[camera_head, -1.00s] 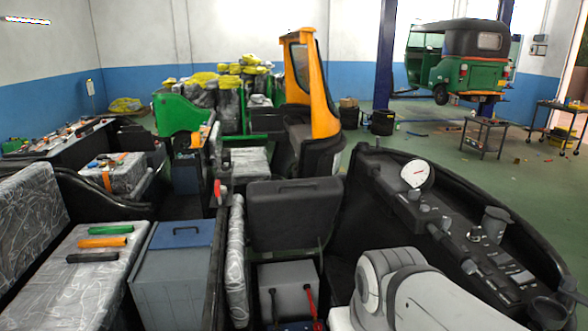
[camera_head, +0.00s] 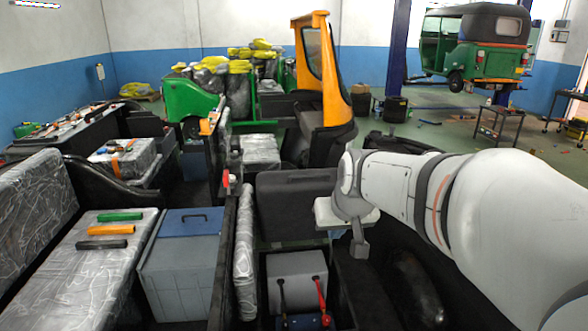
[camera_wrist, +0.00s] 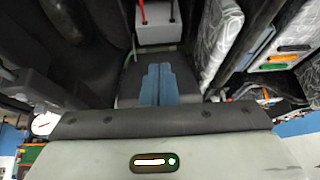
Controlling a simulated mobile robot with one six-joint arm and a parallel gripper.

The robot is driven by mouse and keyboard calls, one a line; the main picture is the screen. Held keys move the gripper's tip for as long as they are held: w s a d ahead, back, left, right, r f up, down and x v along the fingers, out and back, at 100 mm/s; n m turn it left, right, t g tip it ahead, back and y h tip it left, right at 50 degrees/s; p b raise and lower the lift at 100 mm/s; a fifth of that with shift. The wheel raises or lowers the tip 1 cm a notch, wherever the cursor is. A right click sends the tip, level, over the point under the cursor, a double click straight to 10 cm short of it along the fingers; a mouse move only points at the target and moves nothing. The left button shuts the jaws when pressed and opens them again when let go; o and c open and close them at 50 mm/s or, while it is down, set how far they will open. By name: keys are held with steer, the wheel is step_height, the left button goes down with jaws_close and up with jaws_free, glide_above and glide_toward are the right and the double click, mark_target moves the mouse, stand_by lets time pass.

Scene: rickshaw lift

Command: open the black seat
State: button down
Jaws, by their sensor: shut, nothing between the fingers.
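The black seat (camera_head: 296,203) stands as an upright dark panel behind an exposed grey battery (camera_head: 296,275) in the head view. My gripper (camera_head: 360,248) is at the seat's right in that view, pointing down, shut and empty. The white arm hides the area to the right. In the wrist view, the gripper's blue fingers (camera_wrist: 158,68) are together in front of a dark surface that looks like the seat (camera_wrist: 128,88). The battery (camera_wrist: 157,22) shows beyond them. I cannot tell whether the fingers touch the seat.
A red cable (camera_head: 321,294) and a black cable run from the battery. A wrapped silver cushion (camera_head: 245,240) stands at its left. Farther left are a grey box with a blue lid (camera_head: 185,255) and a silver bench (camera_head: 85,285) with coloured handles. Black body walls enclose the space.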

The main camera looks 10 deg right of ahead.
steer(key=w+d+r+t, duration=0.1)
steer(key=w+r+t, duration=0.2)
steer(key=w, duration=1.5)
steer(key=t+p, duration=0.3)
steer(key=p, duration=0.3)
glide_above(315, 169)
steer(key=s+a, duration=0.1)
steer(key=s, duration=0.2)
steer(key=f, duration=0.7)
steer(key=shift+s+a+f, duration=0.2)
steer(key=shift+s+f+b, duration=0.7)
steer(key=shift+s+f, duration=0.2)
steer(key=shift+s, duration=0.1)
steer(key=shift+s+f+b, duration=0.4)
steer(key=shift+s+f, duration=0.05)
steer(key=shift+s, duration=0.05)
steer(key=shift+s+r, duration=0.1)
